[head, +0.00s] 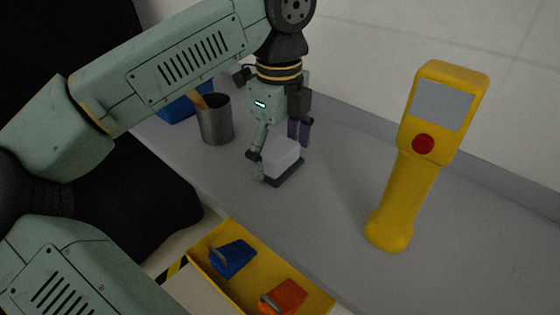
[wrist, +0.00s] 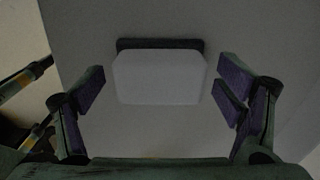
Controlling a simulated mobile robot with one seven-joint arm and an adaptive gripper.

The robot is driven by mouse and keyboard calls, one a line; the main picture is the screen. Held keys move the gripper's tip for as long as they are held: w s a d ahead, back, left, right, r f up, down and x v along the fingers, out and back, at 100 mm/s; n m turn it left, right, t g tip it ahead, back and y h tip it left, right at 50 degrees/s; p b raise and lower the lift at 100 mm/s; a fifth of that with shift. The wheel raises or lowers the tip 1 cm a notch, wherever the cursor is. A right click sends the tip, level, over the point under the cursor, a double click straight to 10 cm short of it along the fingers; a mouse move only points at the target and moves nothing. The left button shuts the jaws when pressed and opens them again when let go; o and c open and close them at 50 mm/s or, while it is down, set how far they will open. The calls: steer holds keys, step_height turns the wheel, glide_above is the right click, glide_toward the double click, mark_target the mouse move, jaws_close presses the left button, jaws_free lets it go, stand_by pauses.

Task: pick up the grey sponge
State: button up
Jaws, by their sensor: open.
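The grey sponge (head: 281,158) is a pale grey block with a dark layer at its bottom, on the grey cart top. My gripper (head: 281,155) points down over it, with a finger on either side. In the wrist view the sponge (wrist: 160,78) lies between the two open fingers of my gripper (wrist: 162,88), with a gap on each side. Part of the sponge's left side is hidden by a finger in the head view.
A dark metal cup (head: 216,122) and a blue container (head: 181,109) stand left of my gripper. A yellow handheld device (head: 408,165) stands to the right. A yellow tray (head: 213,280) holding blue and orange clips is at the front. The cart top (head: 330,215) is clear between them.

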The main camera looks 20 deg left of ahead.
mark_target(279, 149)
steer(key=shift+c, duration=0.3)
steer(key=c, duration=1.2)
steer(key=shift+c, duration=0.2)
steer(key=shift+r+p, duration=0.35)
steer(key=shift+r, duration=0.15)
step_height(279, 149, up, 3)
steer(key=shift+r+p, duration=0.15)
steer(key=shift+p, duration=0.9)
steer(key=s+a+b, duration=0.2)
steer(key=s+a, duration=0.1)
steer(key=s, duration=1.2)
steer(key=shift+s+a+r, duration=0.2)
steer(key=shift+s+r, duration=0.15)
steer(key=o, duration=0.7)
steer(key=shift+c, duration=0.2)
steer(key=c, duration=0.5)
